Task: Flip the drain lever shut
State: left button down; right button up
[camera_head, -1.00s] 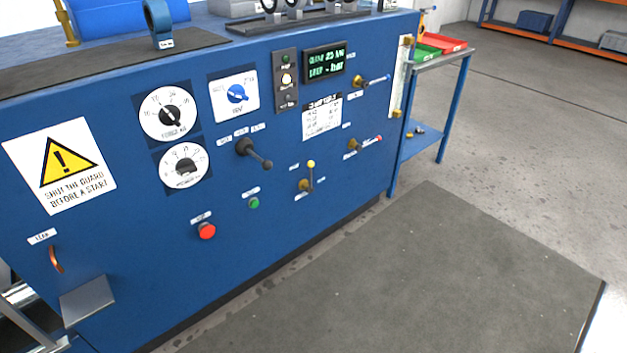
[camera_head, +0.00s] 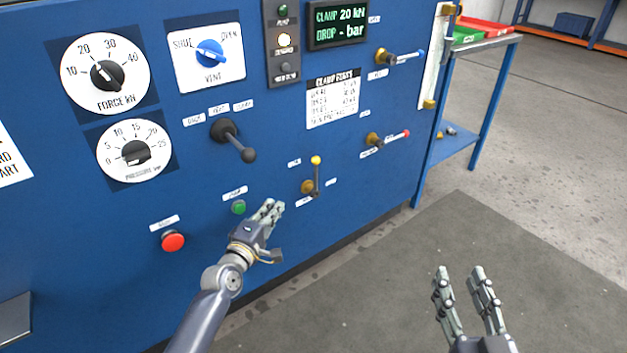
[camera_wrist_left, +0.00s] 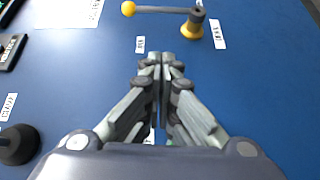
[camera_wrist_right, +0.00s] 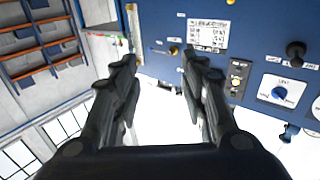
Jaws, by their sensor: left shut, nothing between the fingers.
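A small brass valve lever with a yellow knob (camera_head: 316,161) is on the blue panel, its handle pointing up; labels surround it, too small to read surely. The left wrist view shows its yellow knob (camera_wrist_left: 128,8) and brass body (camera_wrist_left: 192,30) beyond my fingertips. My left gripper (camera_head: 272,208) is shut and empty, below and left of this lever, apart from it. Its closed fingertips (camera_wrist_left: 162,60) point at the panel. My right gripper (camera_head: 459,272) is open and empty over the floor, with spread fingers in its wrist view (camera_wrist_right: 160,72).
A black ball-ended lever (camera_head: 235,142), green button (camera_head: 238,207) and red button (camera_head: 173,241) are at left. Floor before the panel is clear.

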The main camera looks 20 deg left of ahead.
pick_arm(q)
jog(key=shift+w+r, duration=0.4)
jog(key=shift+r, duration=0.25)
pick_arm(e)
jog(key=shift+d+r+t, duration=0.1)
jog(key=shift+r+t, duration=0.2)
jog(key=shift+r, duration=0.35)
